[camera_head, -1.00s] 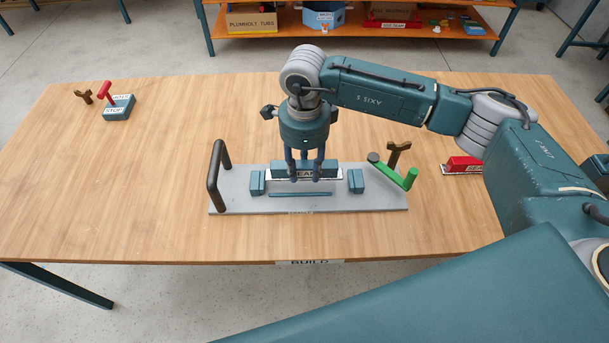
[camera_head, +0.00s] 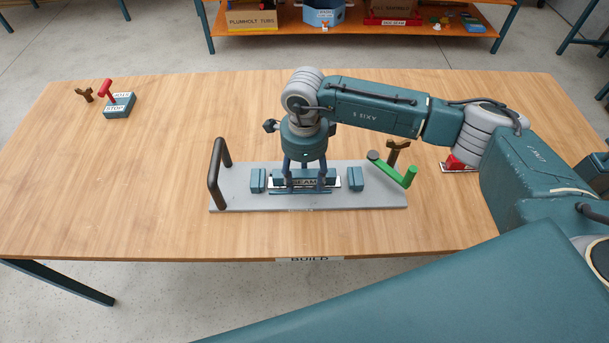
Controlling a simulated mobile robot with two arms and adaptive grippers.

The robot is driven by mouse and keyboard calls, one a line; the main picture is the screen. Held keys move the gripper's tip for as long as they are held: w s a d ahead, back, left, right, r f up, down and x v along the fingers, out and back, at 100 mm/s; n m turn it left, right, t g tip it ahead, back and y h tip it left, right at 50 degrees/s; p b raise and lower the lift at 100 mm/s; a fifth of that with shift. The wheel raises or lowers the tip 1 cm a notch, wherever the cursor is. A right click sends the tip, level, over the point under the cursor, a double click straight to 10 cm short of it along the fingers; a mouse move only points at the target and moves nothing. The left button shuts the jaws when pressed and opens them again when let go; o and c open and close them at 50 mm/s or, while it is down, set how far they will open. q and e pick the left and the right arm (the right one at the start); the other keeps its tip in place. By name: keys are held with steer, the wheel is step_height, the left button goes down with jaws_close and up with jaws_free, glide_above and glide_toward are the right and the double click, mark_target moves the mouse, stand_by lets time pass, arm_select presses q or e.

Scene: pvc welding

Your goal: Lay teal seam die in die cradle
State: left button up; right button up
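The teal seam die (camera_head: 333,179), a bar with a white SEAM label, is at the middle of the grey base plate (camera_head: 385,197). The die cradle appears there as two teal end blocks (camera_head: 258,181), (camera_head: 355,179) and a low teal strip (camera_head: 300,193) along the front. The die lies between the end blocks, just behind the strip. My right gripper (camera_head: 305,186) points straight down with its fingers closed around the die's middle. The fingers hide part of the die; I cannot tell whether it rests fully on the plate. My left gripper is out of view.
A dark upright handle (camera_head: 215,175) stands at the plate's left end. A green lever (camera_head: 402,176) and a brown fork post (camera_head: 398,152) stand at its right. The front-left table is clear.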

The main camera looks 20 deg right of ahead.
mark_target(305, 176)
steer(key=shift+r, duration=0.2)
steer(key=shift+w+r, duration=0.1)
steer(key=shift+r, duration=0.2)
step_height(305, 176, up, 11)
steer(key=b, duration=0.1)
steer(key=shift+r+b, duration=0.15)
steer(key=shift+b, duration=0.25)
steer(key=shift+s, duration=0.2)
